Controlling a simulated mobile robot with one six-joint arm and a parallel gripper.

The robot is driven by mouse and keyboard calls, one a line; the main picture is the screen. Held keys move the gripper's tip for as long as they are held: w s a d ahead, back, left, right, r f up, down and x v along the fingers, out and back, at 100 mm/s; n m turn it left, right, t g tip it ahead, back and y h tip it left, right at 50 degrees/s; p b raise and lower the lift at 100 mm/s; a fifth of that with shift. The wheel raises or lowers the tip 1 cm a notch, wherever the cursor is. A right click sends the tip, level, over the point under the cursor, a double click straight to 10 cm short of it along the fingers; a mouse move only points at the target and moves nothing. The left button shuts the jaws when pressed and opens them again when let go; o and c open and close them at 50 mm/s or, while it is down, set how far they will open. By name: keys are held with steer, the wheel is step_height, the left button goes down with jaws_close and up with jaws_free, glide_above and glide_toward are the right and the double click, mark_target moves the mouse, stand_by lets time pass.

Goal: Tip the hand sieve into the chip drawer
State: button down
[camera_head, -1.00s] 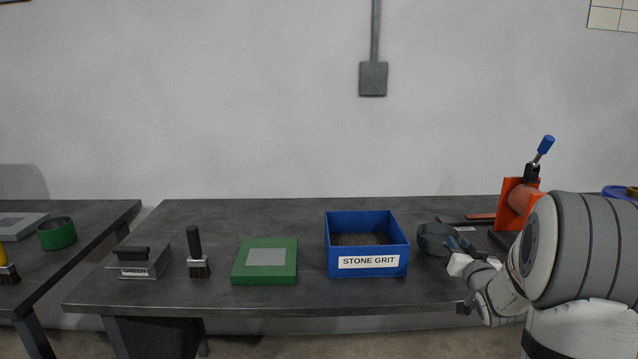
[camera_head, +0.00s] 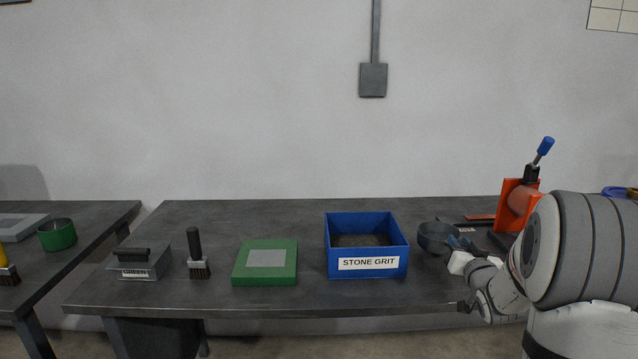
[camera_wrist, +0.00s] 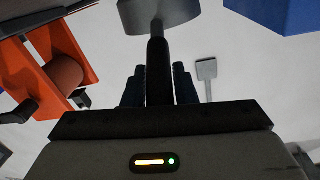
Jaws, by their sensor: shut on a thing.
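The hand sieve is a round grey pan (camera_head: 436,238) to the right of the blue STONE GRIT box. Its dark handle (camera_wrist: 157,72) runs between my fingers in the wrist view, with the grey pan at the top edge. My gripper (camera_head: 464,247) is shut on this handle. The pan looks about level in the head view; I cannot tell how far it is off the table. The blue box (camera_head: 372,264) is open-topped with dark grit inside. No thing is marked as a chip drawer, so I cannot tell which it is.
An orange clamp-like stand (camera_head: 516,205) with a blue-tipped lever stands right of the sieve. Left of the box are a green block (camera_head: 266,275), an upright brush (camera_head: 197,262) and a GREEN-labelled grey holder (camera_head: 140,262). The table behind these is clear.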

steer(key=shift+r+p, duration=1.65)
steer(key=shift+r, duration=1.35)
